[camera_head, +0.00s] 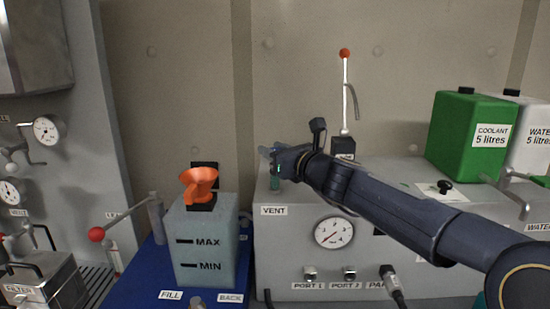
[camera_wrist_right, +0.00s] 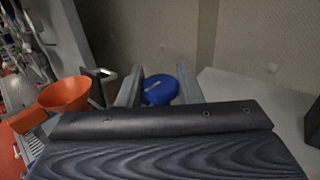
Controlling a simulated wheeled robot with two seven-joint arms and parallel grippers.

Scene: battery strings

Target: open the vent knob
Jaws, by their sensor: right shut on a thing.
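The vent knob is a round blue knob with a pale mark on its top, seen in the right wrist view (camera_wrist_right: 160,90). My right gripper (camera_wrist_right: 158,84) has a grey finger on each side of it and is shut on it. In the head view my right gripper (camera_head: 270,160) reaches in from the right to the left end of the grey unit's top, above the VENT label (camera_head: 273,210). The knob is mostly hidden by the gripper there. My left gripper is out of view.
An orange funnel (camera_head: 198,184) sits on the MAX/MIN tank (camera_head: 205,243), left of my right gripper. A lever with a red ball (camera_head: 345,53) stands behind my right arm. A green coolant can (camera_head: 470,135) stands at the right. A gauge (camera_head: 333,232) is on the unit's front.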

